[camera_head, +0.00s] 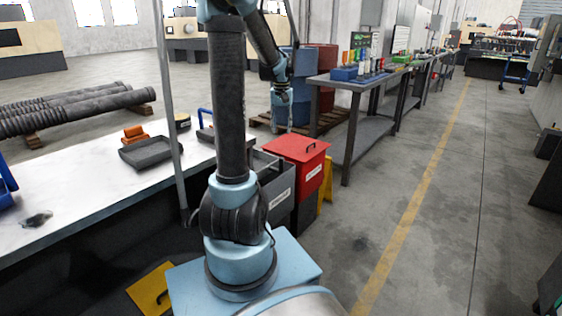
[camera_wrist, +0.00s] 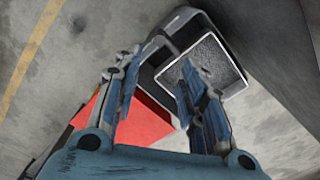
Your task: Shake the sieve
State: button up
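My gripper (camera_wrist: 160,62) is open, with a clear gap between its fingers and nothing between them. In the head view my gripper (camera_head: 283,112) hangs above the red lidded bin. In the wrist view a dark-framed box with a grainy grey square surface (camera_wrist: 205,66) lies beyond the fingers. It may be the sieve or the top of the grey bin; I cannot tell which. The red lid (camera_wrist: 148,122) shows below and between the fingers.
The red bin (camera_head: 298,150) stands beside the grey bin (camera_head: 277,178), right of the white table (camera_head: 90,190). A dark tray (camera_head: 150,152), an orange item (camera_head: 134,133) and a round tin (camera_head: 182,121) sit on the table. A workbench (camera_head: 350,83) stands beyond. The right-hand aisle is clear.

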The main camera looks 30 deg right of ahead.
aim_at(281, 170)
notch_tip(281, 170, down, 17)
jog(key=shift+r, duration=0.2)
dwell(0.5)
grip_shut()
